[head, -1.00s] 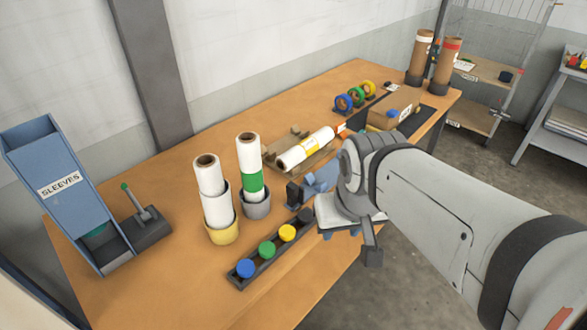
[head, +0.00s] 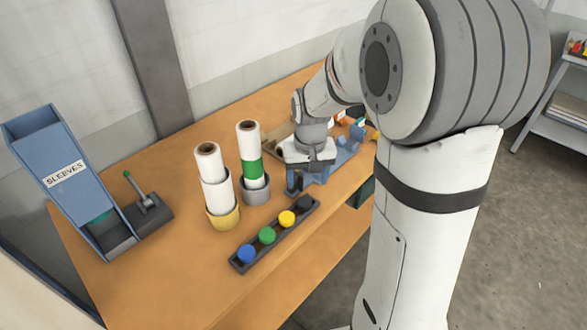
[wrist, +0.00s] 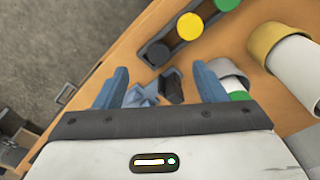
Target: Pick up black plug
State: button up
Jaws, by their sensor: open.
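The black plug (head: 306,202) sits at the right end of a dark rack (head: 253,257), beside a yellow plug (head: 286,219), a green plug (head: 267,235) and a blue plug (head: 246,253). In the wrist view the black plug (wrist: 157,53) shows just beyond the fingertips, roughly centred between them. My gripper (head: 308,185) points down with its blue fingers apart, just behind the black plug's end of the rack. In the wrist view my gripper (wrist: 160,72) is open and empty.
A blue fixture with a dark block (wrist: 173,86) lies below my gripper. White rolls stand in a yellow cup (head: 222,219) and a grey cup (head: 256,191) left of my gripper. A sleeve dispenser (head: 62,185) stands far left. The table's front left is clear.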

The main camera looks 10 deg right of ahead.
send_near(305, 202)
jog(key=shift+w+a+f+g, duration=0.15)
jog(key=shift+a+f+g, duration=0.15)
jog(key=shift+a, duration=0.1)
jog(key=shift+w+f, duration=0.1)
jog(key=shift+f, duration=0.15)
jog(key=f, duration=0.2)
jog(key=f+p, duration=0.1)
jog(key=f, duration=0.2)
jog(key=f+p, duration=0.1)
jog(key=f, duration=0.1)
jog(key=shift+d+f, duration=0.3)
jog(key=shift+d, duration=0.05)
jog(key=c, duration=1.1)
